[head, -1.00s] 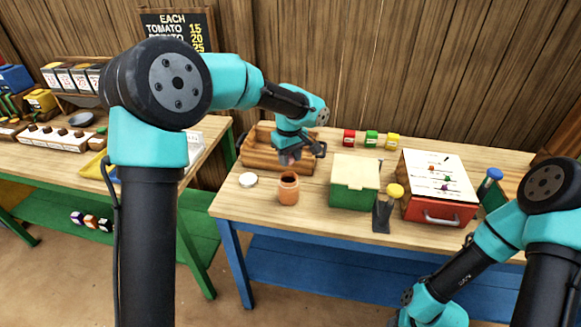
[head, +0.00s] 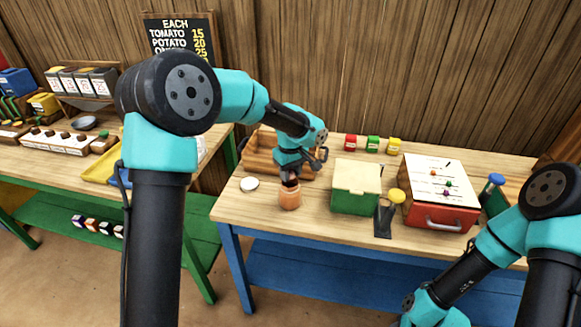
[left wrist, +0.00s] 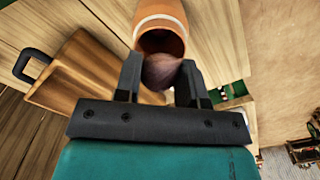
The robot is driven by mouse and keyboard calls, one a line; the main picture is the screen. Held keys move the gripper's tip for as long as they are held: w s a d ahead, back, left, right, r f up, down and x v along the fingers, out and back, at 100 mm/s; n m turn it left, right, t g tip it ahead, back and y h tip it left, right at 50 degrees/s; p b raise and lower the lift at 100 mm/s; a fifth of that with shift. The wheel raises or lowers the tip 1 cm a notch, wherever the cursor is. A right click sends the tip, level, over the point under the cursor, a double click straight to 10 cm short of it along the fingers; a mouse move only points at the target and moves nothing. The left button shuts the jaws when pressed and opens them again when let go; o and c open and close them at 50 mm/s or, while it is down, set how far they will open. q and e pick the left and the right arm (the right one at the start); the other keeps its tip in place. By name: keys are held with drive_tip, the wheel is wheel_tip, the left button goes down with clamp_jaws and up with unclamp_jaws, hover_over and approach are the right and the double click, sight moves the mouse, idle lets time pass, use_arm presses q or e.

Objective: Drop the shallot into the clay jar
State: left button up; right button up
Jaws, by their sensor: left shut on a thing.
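The orange-brown clay jar (head: 289,200) stands upright near the left part of the table, its mouth open. My left gripper (head: 290,178) is directly above the jar's mouth. In the left wrist view, the purplish-brown shallot (left wrist: 161,72) sits between the fingers of my left gripper (left wrist: 160,83), which is shut on it. There the shallot overlaps the near edge of the clay jar's mouth (left wrist: 163,22). I cannot tell whether it touches the rim. My right arm is at the lower right, its gripper out of the picture.
A green box with a cream lid (head: 355,187) stands to the right. The red drawer box (head: 437,214) is further right.

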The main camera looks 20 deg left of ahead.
use_arm(q)
drive_tip(key=shift+f, duration=0.5)
drive_tip(key=o, duration=1)
drive_tip(key=shift+c, duration=0.2)
drive_tip(key=shift+r, duration=0.15)
wheel_tip(320, 180, up, 17)
idle(0.8)
